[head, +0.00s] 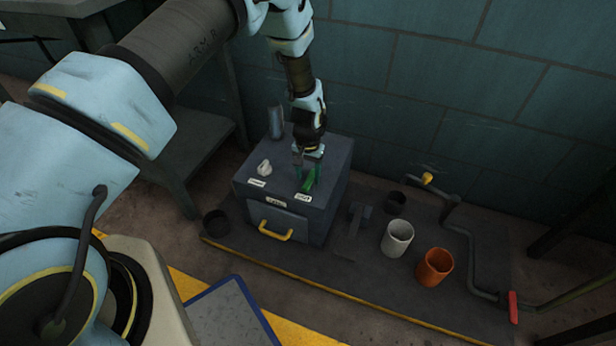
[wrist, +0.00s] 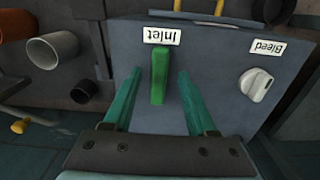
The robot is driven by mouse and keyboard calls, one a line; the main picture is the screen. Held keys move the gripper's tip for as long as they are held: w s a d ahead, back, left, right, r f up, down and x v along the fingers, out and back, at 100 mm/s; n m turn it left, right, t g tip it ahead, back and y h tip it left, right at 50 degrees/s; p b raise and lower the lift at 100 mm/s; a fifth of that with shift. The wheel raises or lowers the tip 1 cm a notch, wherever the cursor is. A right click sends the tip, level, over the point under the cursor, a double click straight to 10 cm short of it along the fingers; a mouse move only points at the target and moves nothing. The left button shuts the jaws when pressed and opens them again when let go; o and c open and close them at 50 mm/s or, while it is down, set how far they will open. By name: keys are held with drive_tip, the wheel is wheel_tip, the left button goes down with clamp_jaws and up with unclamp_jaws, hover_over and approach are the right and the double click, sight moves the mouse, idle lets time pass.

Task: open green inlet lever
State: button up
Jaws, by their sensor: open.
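The green inlet lever (head: 309,180) stands on top of the dark grey box (head: 244,181), beside a small white label. In the wrist view the lever (wrist: 159,76) lies lengthwise below the label reading "Inlet" (wrist: 163,32). My gripper (head: 308,172) is above the box top at the lever. In the wrist view my gripper (wrist: 160,78) is open, with one teal finger on each side of the lever and a visible gap on both sides. Whether the fingertips reach down to the lever's height is hard to tell.
A white bleed knob (head: 264,168) sits left of the lever on the box top. A yellow handle (head: 275,232) is on the box front. A white cup (head: 397,238) and an orange cup (head: 434,267) stand to the right. A pipe with a red handle (head: 513,307) runs farther right.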

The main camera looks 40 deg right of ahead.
sight(308, 181)
wheel_tip(308, 181, up, 10)
drive_tip(key=shift+f+p, duration=0.25)
drive_tip(key=shift+p, duration=0.2)
drive_tip(key=w+a+r+n, duration=0.2)
drive_tip(key=w+a+r, duration=0.3)
drive_tip(key=a+r, duration=0.35)
drive_tip(key=w+a+r+n, duration=0.3)
drive_tip(key=w+a+r, duration=0.35)
drive_tip(key=a, duration=0.35)
drive_tip(key=s+a+r+n+t, duration=0.1)
drive_tip(key=s+a+r+n, duration=0.2)
drive_tip(key=a, duration=0.5)
drive_tip(key=s+a+r+n, duration=0.1)
drive_tip(key=s+a+r, duration=0.3)
drive_tip(key=a, duration=0.5)
drive_tip(key=s+a+r+n+t, duration=0.1)
drive_tip(key=s+a+r+n, duration=0.1)
drive_tip(key=a+r, duration=0.45)
wheel_tip(308, 181, up, 19)
drive_tip(key=a+p, duration=0.1)
drive_tip(key=p, duration=2)
drive_tip(key=shift+w+a+r+m+p, duration=0.15)
drive_tip(key=shift+a+r+m+p, duration=0.1)
drive_tip(key=shift+m+p, duration=0.1)
drive_tip(key=shift+f, duration=0.1)
